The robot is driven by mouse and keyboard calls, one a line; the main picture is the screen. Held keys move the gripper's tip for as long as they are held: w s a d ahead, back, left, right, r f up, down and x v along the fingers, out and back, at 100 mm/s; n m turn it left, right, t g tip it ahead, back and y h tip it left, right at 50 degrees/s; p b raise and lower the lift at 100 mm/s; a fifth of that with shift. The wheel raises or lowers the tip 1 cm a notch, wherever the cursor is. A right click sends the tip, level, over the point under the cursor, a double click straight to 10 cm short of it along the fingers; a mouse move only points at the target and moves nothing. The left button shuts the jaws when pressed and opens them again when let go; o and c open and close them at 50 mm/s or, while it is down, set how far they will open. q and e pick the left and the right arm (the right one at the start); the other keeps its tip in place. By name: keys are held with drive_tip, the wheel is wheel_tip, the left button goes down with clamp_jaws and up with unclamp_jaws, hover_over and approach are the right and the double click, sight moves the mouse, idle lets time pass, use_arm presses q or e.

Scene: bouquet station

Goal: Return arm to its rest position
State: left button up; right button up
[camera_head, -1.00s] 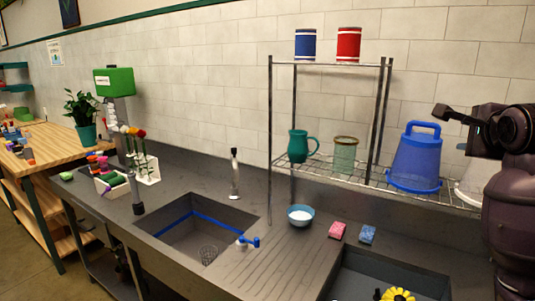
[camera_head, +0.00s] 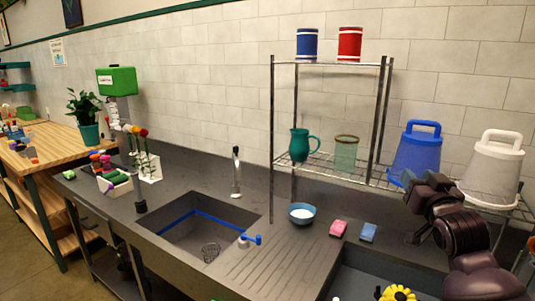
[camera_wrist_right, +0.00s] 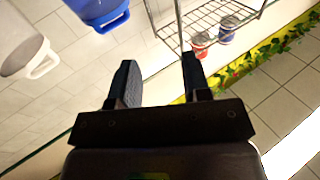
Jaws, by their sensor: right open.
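My right gripper (camera_head: 410,207) is at the right of the head view, on the dark arm that comes in from the lower right. It is in front of the lower wire shelf and the blue bucket. In the right wrist view its two dark fingers (camera_wrist_right: 157,72) stand apart with nothing between them. My left gripper is not in view.
A blue bucket (camera_head: 416,150) and a white bucket (camera_head: 494,165) stand on the wire shelf (camera_head: 330,172) close behind my right arm. A teal pitcher (camera_head: 299,146) and a glass jar (camera_head: 346,154) stand further left. Sponges (camera_head: 338,228) and a bowl (camera_head: 301,218) are on the counter.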

drive_tip(key=s+a+f+n+g, duration=0.1)
drive_tip(key=s+f, duration=0.3)
drive_tip(key=f, duration=0.5)
drive_tip(key=s+a+f+n+g+y, duration=0.1)
drive_tip(key=s+f, duration=0.3)
drive_tip(key=f, duration=0.5)
drive_tip(key=s+a+f+n+g, duration=0.1)
drive_tip(key=s+f, duration=0.3)
drive_tip(key=f, duration=0.5)
drive_tip(key=shift+s+a+f+n+y, duration=0.1)
drive_tip(key=shift+a+n+y, duration=0.05)
drive_tip(key=shift+a, duration=0.3)
drive_tip(key=shift+s+a+f+n+y, duration=0.1)
drive_tip(key=shift+a+n+y, duration=0.05)
drive_tip(key=shift+a, duration=0.25)
drive_tip(key=s+a+f+m+g, duration=0.1)
drive_tip(key=s+f+g, duration=0.4)
drive_tip(key=s+f, duration=1.1)
drive_tip(key=s, duration=0.2)
drive_tip(key=shift+s+m+h, duration=0.3)
drive_tip(key=shift+h, duration=0.1)
drive_tip(key=shift+a, duration=0.15)
